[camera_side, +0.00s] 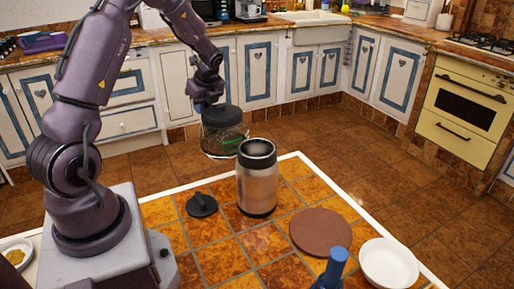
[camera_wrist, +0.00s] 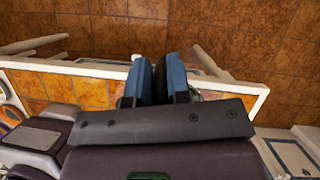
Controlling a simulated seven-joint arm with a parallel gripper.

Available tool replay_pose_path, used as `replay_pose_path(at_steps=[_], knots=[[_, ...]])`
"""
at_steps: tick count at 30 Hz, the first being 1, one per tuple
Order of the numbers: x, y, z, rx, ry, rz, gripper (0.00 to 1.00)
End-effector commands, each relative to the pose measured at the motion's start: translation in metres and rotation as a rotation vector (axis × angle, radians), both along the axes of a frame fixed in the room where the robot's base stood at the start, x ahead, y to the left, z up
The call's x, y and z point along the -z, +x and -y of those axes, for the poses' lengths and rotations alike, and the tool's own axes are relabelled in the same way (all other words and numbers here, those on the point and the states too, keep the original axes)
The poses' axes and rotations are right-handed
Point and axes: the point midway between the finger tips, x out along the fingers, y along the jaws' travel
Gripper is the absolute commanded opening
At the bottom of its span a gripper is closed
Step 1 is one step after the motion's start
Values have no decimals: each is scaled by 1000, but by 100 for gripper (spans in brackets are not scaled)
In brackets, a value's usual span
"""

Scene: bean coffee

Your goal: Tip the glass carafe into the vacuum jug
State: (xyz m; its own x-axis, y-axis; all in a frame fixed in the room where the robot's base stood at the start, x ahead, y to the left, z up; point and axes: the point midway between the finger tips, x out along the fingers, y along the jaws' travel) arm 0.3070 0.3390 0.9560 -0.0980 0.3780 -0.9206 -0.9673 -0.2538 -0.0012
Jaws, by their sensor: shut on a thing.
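The glass carafe (camera_side: 224,141) hangs in the air in the side view, up and left of the vacuum jug and close to its rim. It has clear glass below a wide dark band and looks slightly tilted. My gripper (camera_wrist: 158,82) is shut on the carafe; the side view shows it at the carafe's dark upper part, with the exact contact hard to see. The vacuum jug (camera_side: 257,187) stands upright on the tiled table, a steel cylinder with a black rim and an open top. In the wrist view my blue fingers show, but the carafe is mostly hidden.
A black lid with a knob (camera_side: 202,205) lies left of the jug on the tiled table (camera_side: 222,262). A brown round mat (camera_side: 320,231), a white bowl (camera_side: 388,264) and a blue object (camera_side: 333,268) are at the right front. A small plate (camera_side: 15,252) is at far left.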

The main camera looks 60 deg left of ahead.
Motion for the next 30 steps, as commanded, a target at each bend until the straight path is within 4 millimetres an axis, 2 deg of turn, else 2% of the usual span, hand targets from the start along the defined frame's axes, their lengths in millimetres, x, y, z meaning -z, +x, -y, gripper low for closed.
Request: replay_pose_path(at_steps=[11,30], knots=[[-10,2,5,3,54,-11,0],[-61,9,42,5,362,-68,0]])
